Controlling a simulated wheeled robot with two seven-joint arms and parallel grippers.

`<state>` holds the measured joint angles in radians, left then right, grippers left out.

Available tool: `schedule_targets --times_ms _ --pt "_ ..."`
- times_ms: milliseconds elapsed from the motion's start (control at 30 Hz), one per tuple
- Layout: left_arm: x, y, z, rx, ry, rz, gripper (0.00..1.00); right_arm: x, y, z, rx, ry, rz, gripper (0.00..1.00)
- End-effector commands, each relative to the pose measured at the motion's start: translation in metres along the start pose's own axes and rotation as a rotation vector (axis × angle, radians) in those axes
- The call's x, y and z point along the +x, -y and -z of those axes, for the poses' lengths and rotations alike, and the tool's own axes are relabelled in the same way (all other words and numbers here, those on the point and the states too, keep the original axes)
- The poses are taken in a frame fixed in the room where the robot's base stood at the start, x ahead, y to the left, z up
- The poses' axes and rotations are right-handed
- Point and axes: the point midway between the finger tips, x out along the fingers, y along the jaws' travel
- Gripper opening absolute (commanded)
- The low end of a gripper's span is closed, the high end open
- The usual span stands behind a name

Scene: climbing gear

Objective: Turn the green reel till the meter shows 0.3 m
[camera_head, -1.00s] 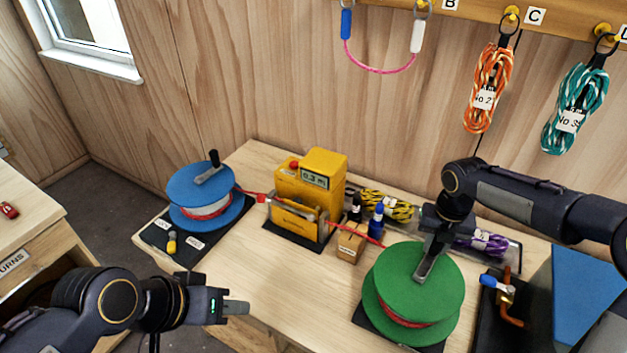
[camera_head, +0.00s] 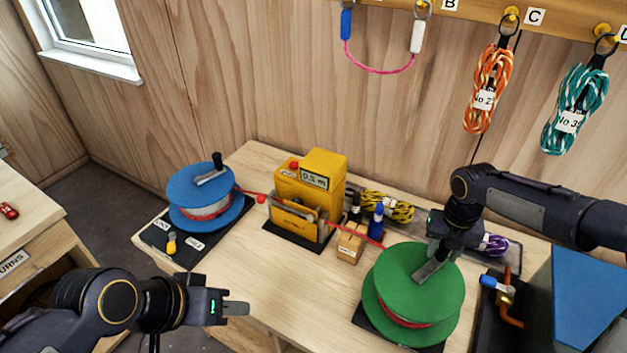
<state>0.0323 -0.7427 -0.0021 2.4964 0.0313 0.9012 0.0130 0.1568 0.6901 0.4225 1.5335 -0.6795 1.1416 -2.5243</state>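The green reel (camera_head: 425,275) lies flat at the front right of the table, with red cord wound under its top disc. My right gripper (camera_head: 440,248) is over the outer end of its metal crank (camera_head: 429,271) and seems shut on the crank handle, which is hidden. The yellow meter (camera_head: 325,165) stands mid-table; its small display (camera_head: 314,177) seems to read 0.2 m. Red cord runs from the blue reel (camera_head: 205,190) through the meter to the green reel. My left gripper (camera_head: 237,308) is empty near the table's front edge; its finger gap cannot be made out.
A wooden block (camera_head: 350,247), small bottles and yellow rope lie between meter and green reel. A clamp with an orange handle (camera_head: 510,312) and a blue box (camera_head: 580,290) stand right of the reel. Rope coils hang above. The table's front middle is clear.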

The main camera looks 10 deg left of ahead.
Motion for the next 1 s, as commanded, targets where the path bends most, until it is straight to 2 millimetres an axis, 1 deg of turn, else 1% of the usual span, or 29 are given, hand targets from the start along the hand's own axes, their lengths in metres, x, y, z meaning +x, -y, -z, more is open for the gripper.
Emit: schedule_targets --times_ms 33,67,100,333,433,567,700,800,900,1000 --pt "0.000 0.000 0.000 0.000 0.000 0.000 0.36 0.000 0.000 0.000 0.000 0.001 0.000 0.44" --pt "0.000 0.000 0.000 0.000 0.000 0.000 0.36 0.000 0.000 0.000 0.000 0.001 0.000 0.48" --pt "0.000 0.000 0.000 0.000 0.000 0.000 0.36 -0.001 0.000 0.000 0.000 0.002 0.000 0.50" --pt "0.000 0.000 0.000 0.000 0.000 0.000 0.36 -0.002 0.000 -0.001 0.001 0.004 -0.001 0.50" --pt "0.002 0.001 -0.001 0.000 0.000 0.000 0.36 -0.007 0.000 -0.002 0.001 0.007 -0.001 0.50" --pt "0.006 0.003 -0.003 0.000 0.000 0.000 0.36 -0.025 -0.001 -0.002 0.001 0.009 -0.001 0.50" --pt "0.009 0.004 -0.005 0.000 0.000 0.000 0.36 -0.050 0.000 -0.001 0.002 0.008 -0.001 0.50" --pt "0.011 0.005 -0.005 0.000 0.000 0.000 0.36 -0.065 -0.001 -0.001 0.001 0.006 -0.002 0.50" --pt "0.012 0.005 -0.006 0.000 0.000 0.000 0.36 -0.074 -0.001 -0.001 0.000 0.005 -0.001 0.50" --pt "0.012 0.005 -0.006 0.000 0.000 0.000 0.36 -0.079 0.000 0.000 0.000 0.003 0.000 0.50"
